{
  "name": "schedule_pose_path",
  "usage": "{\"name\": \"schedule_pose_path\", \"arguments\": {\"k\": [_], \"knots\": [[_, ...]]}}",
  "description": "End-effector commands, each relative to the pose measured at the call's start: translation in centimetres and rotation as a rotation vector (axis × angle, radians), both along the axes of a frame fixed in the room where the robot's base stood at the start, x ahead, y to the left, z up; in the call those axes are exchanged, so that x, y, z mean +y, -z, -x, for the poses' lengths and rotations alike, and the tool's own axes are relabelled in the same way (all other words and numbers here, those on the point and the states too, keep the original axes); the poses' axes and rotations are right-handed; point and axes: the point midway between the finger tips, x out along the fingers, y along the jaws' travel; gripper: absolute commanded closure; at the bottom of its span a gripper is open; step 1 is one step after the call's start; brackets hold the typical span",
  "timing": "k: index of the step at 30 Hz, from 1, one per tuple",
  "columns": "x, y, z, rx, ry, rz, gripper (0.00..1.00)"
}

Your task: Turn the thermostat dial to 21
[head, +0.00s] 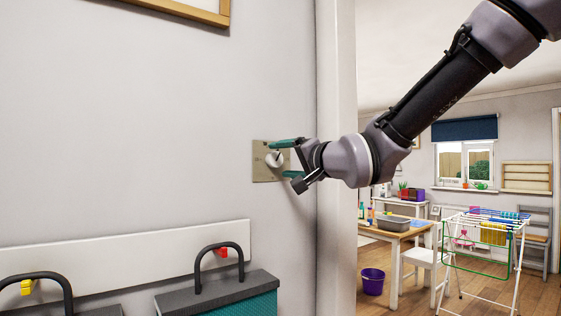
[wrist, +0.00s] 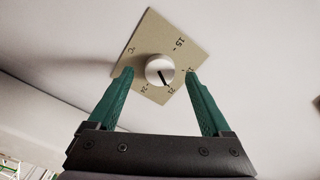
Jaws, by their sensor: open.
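The thermostat is a beige square plate (head: 262,172) on the white wall, with a round white dial (head: 273,159). The wrist view shows the plate (wrist: 150,30) tilted in the picture, with printed numbers, and the dial (wrist: 157,63) near its middle. The dial's black pointer line aims down and slightly right, close to the label that looks like 21; exact alignment is hard to tell. My gripper (head: 284,159) is open at the plate. In the wrist view its green fingers (wrist: 159,74) stand on both sides of the dial, with gaps visible. The right finger partly covers one number.
A white door-frame edge (head: 337,150) stands just right of the thermostat. Below left are a white rail (head: 130,262) and a teal box with a black handle (head: 240,303). A room with a table and drying rack (head: 485,232) lies beyond.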

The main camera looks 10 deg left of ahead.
Motion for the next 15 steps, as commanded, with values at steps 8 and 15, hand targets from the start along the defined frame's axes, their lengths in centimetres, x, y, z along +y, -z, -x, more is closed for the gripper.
{"name": "schedule_pose_path", "arguments": {"k": [8,15], "knots": [[-4.2,-0.1,3.6,-0.005,0.001,0.001,0.17],[-6.5,0.0,5.5,-0.002,-0.001,0.001,0.17]]}}
